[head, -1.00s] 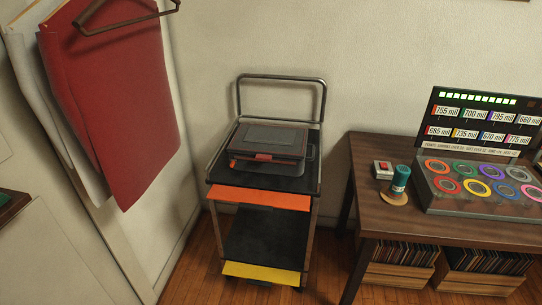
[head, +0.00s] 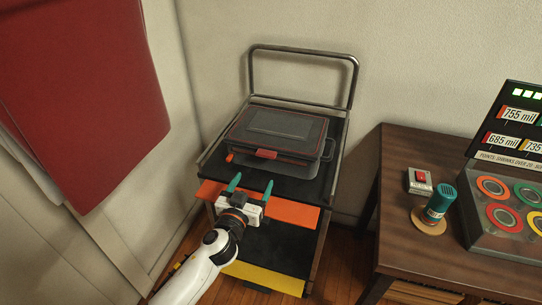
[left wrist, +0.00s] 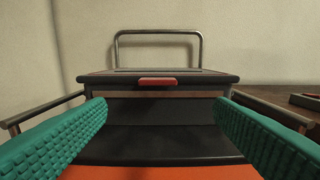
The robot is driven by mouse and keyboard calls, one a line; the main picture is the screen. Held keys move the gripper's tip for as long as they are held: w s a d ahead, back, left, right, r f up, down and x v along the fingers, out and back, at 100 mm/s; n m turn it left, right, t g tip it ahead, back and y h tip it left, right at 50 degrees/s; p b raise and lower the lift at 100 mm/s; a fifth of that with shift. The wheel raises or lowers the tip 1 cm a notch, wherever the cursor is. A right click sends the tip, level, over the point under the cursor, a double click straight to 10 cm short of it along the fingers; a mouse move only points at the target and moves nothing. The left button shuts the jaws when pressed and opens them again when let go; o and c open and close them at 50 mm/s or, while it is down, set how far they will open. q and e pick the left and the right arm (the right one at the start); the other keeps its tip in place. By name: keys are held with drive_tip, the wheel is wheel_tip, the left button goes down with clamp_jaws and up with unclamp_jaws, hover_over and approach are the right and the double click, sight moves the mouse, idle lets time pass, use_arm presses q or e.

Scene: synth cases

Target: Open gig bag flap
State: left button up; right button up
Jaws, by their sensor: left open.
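The gig bag (head: 279,132) is a dark, flat case with red trim, lying closed on the top shelf of a cart. A red tab (head: 266,154) sits at the middle of its front edge; the tab also shows in the left wrist view (left wrist: 157,82). My left gripper (head: 252,183) has teal fingers and is open and empty. It is in front of the bag, over the cart's orange front edge, apart from the tab. In the left wrist view the tab lies ahead, between and above the two fingers. My right gripper is not in view.
The cart (head: 337,160) has a raised handle (head: 304,50) behind the bag and side rails. A wooden table (head: 398,190) on the right holds a red-button box (head: 420,182), a teal cylinder (head: 440,203) and a display case. Red cloth (head: 85,90) hangs at the left.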

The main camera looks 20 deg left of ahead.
sight(265, 157)
use_arm(q)
drive_tip(key=w, duration=1)
drive_tip(key=shift+w+r, duration=0.15)
drive_tip(key=shift+w, duration=0.25)
